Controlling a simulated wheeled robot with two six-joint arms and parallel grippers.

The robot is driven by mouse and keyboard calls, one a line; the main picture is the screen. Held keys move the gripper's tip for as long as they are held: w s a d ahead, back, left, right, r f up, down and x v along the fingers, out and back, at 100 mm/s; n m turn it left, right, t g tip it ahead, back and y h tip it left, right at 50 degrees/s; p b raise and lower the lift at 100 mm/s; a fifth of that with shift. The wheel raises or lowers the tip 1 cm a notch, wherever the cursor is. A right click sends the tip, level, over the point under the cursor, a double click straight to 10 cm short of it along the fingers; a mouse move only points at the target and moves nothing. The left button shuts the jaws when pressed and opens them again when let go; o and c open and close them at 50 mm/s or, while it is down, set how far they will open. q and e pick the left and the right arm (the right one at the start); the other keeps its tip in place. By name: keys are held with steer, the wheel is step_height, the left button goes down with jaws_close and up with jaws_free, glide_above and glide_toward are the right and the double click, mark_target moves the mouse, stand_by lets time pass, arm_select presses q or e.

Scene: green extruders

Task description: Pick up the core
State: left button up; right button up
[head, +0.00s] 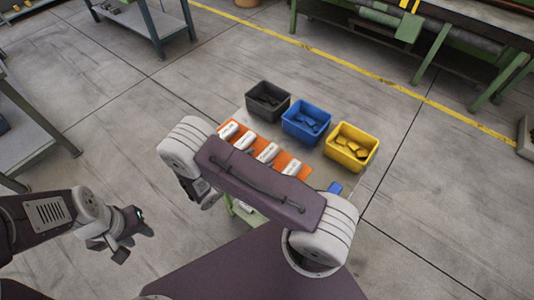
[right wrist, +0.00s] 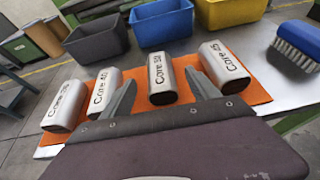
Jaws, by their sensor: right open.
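Several silvery cores lie in a row on an orange mat (right wrist: 262,95). In the right wrist view they are a far-left core (right wrist: 65,104), one marked Core 40 (right wrist: 103,94), one marked Core 50 (right wrist: 161,78) and one marked Core 45 (right wrist: 224,66). The far-left label is hard to read. My right gripper (right wrist: 160,80) is open and empty, its fingers framing the Core 50 in the picture; I see no contact. In the head view, my right arm hides part of the mat. My left gripper (head: 133,234) hangs over the floor, away from the table; its opening is unclear.
Behind the mat stand a dark grey bin (head: 267,99), a blue bin (head: 306,121) and a yellow bin (head: 351,147) with small parts inside. A blue brush (right wrist: 299,42) lies right of the mat. Green-framed benches stand at the back.

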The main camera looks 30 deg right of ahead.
mark_target(267, 155)
steer(key=shift+w+d+f, duration=0.2)
steer(key=shift+w+d, duration=0.05)
steer(key=shift+d, duration=0.05)
steer(key=x, duration=0.3)
steer(key=p+x, duration=0.1)
steer(key=x, duration=0.1)
steer(key=shift+f, duration=0.3)
steer(key=shift+s+a, duration=0.1)
steer(key=c, duration=0.6)
jaws_close()
